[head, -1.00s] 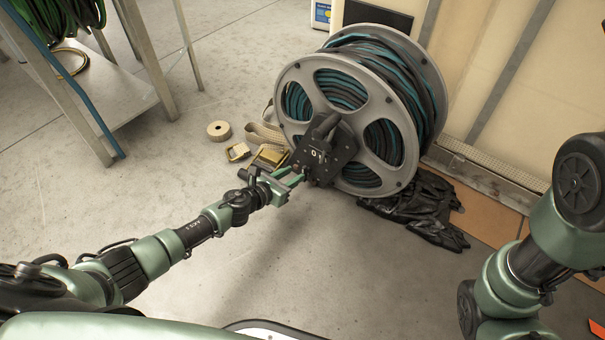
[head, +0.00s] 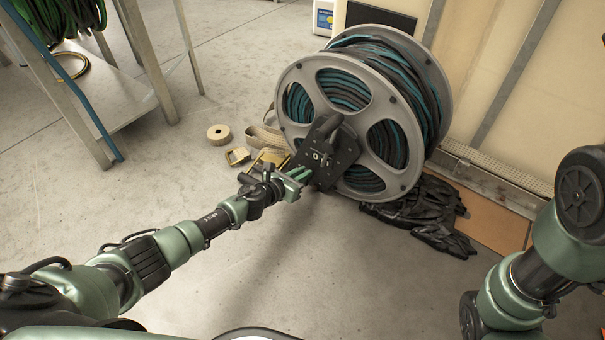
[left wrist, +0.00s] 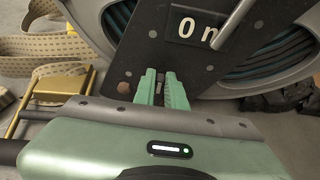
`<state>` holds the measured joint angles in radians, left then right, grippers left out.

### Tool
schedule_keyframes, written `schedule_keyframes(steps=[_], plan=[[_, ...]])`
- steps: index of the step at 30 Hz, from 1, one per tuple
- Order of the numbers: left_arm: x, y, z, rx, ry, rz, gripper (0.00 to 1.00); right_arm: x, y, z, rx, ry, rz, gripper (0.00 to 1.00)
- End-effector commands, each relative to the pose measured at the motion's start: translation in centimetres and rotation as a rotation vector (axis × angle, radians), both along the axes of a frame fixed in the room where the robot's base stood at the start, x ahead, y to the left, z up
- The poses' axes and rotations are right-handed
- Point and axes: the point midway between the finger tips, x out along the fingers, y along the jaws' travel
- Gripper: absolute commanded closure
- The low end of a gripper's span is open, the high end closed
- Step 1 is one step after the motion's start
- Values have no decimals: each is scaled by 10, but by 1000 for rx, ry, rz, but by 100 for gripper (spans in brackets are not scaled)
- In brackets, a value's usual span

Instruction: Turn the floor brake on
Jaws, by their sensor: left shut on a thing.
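The floor brake is a black plate (head: 338,165) with a dark handle on the front of the grey hose reel (head: 405,155), which stands on the floor. In the left wrist view the plate (left wrist: 190,65) carries a light label (left wrist: 195,25) reading like "0n", partly crossed by a grey metal rod (left wrist: 232,22). My left gripper (head: 304,175) reaches the plate's lower left edge. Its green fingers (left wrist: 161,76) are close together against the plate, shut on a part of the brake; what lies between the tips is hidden. My right gripper is out of view.
A beige strap (head: 262,136) with a brass buckle (head: 238,156) and a tape roll (head: 219,134) lie left of the reel. Black gloves (head: 425,215) lie at its right. A metal table (head: 130,95) stands at upper left. The floor in front is clear.

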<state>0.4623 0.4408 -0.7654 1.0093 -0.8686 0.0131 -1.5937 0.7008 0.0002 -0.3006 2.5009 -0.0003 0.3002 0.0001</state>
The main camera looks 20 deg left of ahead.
Motion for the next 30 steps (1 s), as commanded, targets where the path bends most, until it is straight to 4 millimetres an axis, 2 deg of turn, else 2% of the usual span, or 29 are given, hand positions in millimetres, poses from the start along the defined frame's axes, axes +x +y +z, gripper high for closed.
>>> schedule_keyframes(steps=[8,13,30], plan=[[-1,-2,0,44,-15,-1,100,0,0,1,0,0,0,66],[-2,-6,0,130,-47,0,100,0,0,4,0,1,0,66],[-8,-23,-8,622,-226,-1,100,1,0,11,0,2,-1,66]])
